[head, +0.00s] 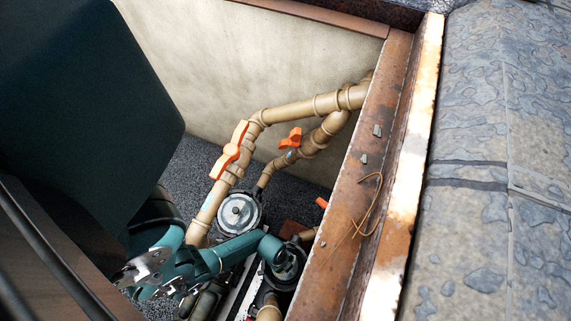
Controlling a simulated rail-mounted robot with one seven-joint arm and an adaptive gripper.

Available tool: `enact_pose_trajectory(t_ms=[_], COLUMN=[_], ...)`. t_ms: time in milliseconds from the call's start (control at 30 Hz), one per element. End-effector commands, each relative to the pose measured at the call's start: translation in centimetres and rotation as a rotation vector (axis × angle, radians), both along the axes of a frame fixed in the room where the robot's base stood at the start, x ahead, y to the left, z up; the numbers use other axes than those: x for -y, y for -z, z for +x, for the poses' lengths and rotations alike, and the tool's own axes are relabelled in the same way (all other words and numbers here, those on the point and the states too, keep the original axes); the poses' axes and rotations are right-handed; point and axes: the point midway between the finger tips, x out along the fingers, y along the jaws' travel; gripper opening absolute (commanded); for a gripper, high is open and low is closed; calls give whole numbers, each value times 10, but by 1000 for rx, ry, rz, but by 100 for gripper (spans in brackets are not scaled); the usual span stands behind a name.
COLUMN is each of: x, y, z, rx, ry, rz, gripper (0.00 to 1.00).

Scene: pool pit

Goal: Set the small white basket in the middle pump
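The small white basket does not show in this view. A pump with a round grey lid (240,212) stands in the pit, below the centre of the view. Part of another dark pump body (268,300) shows at the bottom edge. My teal arm crosses the space between them and hides much of that area, so I cannot tell which pump is the middle one. My gripper (150,275), with silver metal parts, is at the lower left, left of the lidded pump. Its fingertips are not clear, and I see nothing certain in it.
Tan pipes (300,112) with orange valve handles (230,150) run above the pumps to the pit wall (215,60). A rusty beam (365,170) with a bent wire (370,205) edges the pit at right. Stone paving (490,160) lies beyond. Dark gravel floor (195,165) shows behind the pump.

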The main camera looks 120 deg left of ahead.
Motion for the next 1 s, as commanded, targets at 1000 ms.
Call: enact_pose_trajectory(t_ms=[1000], x=[0], y=[2], z=[0], rx=[0], ry=[0], rz=[0], gripper=[26])
